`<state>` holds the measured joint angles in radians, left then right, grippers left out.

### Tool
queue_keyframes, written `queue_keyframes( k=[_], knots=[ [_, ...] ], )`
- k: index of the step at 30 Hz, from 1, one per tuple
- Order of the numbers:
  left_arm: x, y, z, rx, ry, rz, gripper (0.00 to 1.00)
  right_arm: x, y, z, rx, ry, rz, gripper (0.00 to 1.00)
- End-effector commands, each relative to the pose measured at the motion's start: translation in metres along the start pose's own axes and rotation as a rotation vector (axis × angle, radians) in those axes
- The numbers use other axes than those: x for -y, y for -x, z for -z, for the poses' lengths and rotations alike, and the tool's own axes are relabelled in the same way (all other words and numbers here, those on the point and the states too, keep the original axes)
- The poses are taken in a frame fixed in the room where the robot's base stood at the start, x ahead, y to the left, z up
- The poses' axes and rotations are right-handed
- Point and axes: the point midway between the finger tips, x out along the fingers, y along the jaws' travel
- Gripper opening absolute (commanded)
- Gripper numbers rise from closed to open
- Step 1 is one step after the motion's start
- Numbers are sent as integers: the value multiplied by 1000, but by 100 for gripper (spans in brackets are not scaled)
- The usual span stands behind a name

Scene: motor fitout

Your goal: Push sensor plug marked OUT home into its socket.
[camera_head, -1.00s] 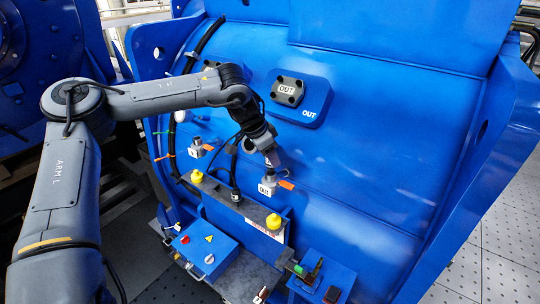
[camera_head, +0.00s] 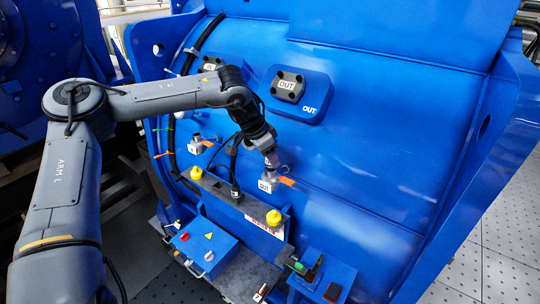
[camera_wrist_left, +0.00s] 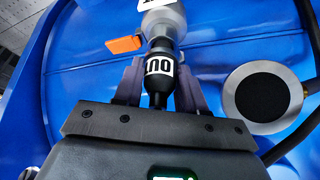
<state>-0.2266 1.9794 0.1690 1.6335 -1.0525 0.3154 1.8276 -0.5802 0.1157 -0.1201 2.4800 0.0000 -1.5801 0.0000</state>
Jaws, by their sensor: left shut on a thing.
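My left gripper (camera_head: 271,160) is at the blue motor housing, just above the socket marked OUT. In the left wrist view its jaws (camera_wrist_left: 158,88) are shut on the black sensor plug with a white OUT label (camera_wrist_left: 159,66). The plug's front end meets the pale grey socket (camera_wrist_left: 163,20), in line with it; how deep it sits cannot be told. In the head view the socket (camera_head: 267,185) is a small block with an OUT label and an orange tag (camera_head: 286,181). The plug is mostly hidden by the gripper there. My right gripper is not in view.
A second socket (camera_head: 195,145) with an orange tag sits to the left. A bracket with yellow caps (camera_head: 273,219) runs below the OUT socket. A blue control box (camera_head: 205,248) stands lower left. A dark cable runs down the housing. The housing to the right is bare.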

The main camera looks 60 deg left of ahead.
Motion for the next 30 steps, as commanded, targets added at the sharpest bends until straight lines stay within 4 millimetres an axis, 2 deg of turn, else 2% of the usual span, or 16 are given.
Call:
queue_keyframes(
  k=[18, 19, 24, 30],
  knots=[
    [0, -15, -6, 0, 0, -1, 9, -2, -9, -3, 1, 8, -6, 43],
    [0, -14, -6, 0, 0, -1, 42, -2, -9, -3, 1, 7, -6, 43],
    [0, -14, -6, 0, 0, -1, 68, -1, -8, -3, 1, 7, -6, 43],
    [0, -14, -6, 0, 0, 0, 70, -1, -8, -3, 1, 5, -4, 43]
  ],
)
